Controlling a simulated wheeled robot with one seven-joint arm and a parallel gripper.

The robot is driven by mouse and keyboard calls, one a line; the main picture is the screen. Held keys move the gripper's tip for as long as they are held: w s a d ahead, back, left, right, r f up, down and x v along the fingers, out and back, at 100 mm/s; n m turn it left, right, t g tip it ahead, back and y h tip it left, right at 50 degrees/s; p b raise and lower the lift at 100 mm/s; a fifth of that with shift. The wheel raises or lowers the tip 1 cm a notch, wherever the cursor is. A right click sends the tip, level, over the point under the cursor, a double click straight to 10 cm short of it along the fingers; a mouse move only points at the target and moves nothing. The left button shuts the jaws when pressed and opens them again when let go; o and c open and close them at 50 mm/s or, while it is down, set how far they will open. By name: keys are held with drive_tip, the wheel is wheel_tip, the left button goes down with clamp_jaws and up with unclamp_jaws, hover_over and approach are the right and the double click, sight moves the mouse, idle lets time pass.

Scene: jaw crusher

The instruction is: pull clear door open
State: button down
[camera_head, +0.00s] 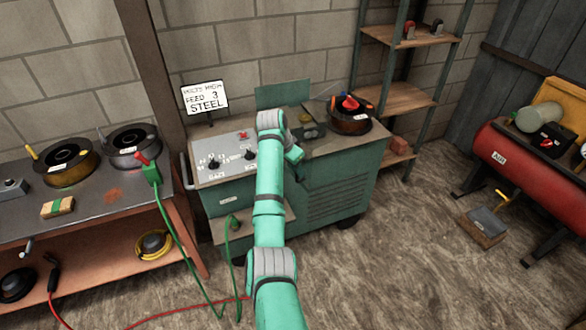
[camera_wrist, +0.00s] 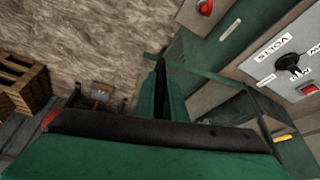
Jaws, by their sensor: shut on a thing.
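The clear door (camera_wrist: 228,100) shows in the wrist view as a see-through panel with a thin green edge, right of my fingers. My gripper (camera_wrist: 160,76) is at the left end of that green edge, with its fingers shut on it. In the head view my gripper (camera_head: 294,154) is in front of the green welding machine (camera_head: 335,195), right of its control panel (camera_head: 222,157). My arm and wrist hide much of the machine's front there. I cannot make out the clear door in the head view, nor how far open it is.
A workbench (camera_head: 100,200) with spools stands left, with green and red cables trailing to the floor. Shelves (camera_head: 400,97) stand behind, and a red tank (camera_head: 525,170) is at right. The floor between machine and tank is mostly clear.

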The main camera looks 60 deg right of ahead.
drive_tip(key=shift+w+r, duration=0.15)
drive_tip(key=c, duration=1.8)
unclamp_jaws()
drive_tip(key=shift+w, duration=0.1)
drive_tip(key=shift+s+d, duration=0.15)
drive_tip(key=shift+s, duration=0.1)
drive_tip(key=shift+w+a+r, duration=0.15)
drive_tip(key=shift+a+r, duration=0.05)
drive_tip(key=shift+a, duration=0.05)
drive_tip(key=v, duration=1)
